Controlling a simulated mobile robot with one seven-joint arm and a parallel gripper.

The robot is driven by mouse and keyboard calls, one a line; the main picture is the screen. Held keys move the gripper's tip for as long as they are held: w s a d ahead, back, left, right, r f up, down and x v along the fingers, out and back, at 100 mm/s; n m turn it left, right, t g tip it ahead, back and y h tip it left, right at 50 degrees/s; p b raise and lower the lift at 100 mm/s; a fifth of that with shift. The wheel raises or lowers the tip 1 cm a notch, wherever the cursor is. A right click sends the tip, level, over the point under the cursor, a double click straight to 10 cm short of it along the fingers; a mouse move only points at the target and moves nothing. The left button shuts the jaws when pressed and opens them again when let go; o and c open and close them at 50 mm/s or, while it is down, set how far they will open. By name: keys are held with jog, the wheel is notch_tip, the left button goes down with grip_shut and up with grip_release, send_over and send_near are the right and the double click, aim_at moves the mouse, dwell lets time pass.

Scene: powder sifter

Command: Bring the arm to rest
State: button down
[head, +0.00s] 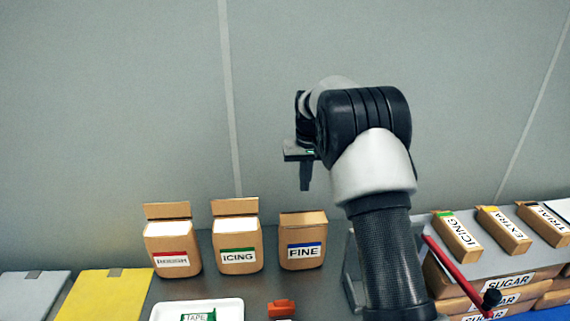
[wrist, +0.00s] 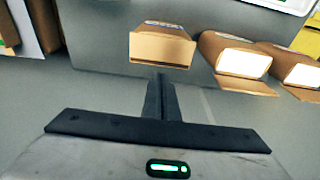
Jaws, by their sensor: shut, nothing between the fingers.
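My gripper (head: 305,178) hangs at the end of my raised arm, above and behind the row of boxes in the head view. It is shut and empty. In the wrist view its two dark fingers (wrist: 161,100) lie together. The FINE box (head: 303,250) stands below it with a blue-edged label, and it also shows in the wrist view (wrist: 162,48) just beyond the fingertips. The gripper is apart from all boxes.
An ICING box (head: 238,255) and a ROUGH box (head: 172,258), both open with white contents, stand left of the FINE box. A white tray (head: 160,312), a red object (head: 281,308) and a yellow panel (head: 105,295) lie in front. Stacked SUGAR boxes (head: 510,283) and a red rod (head: 452,270) are right.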

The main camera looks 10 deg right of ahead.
jog(key=s+r+t, duration=0.2)
jog(key=s+r, duration=1.5)
jog(key=s, duration=0.2)
jog(key=s+f+t, duration=0.1)
jog(key=s+f, duration=0.2)
jog(key=s, duration=1.8)
jog(key=shift+s+t, duration=0.4)
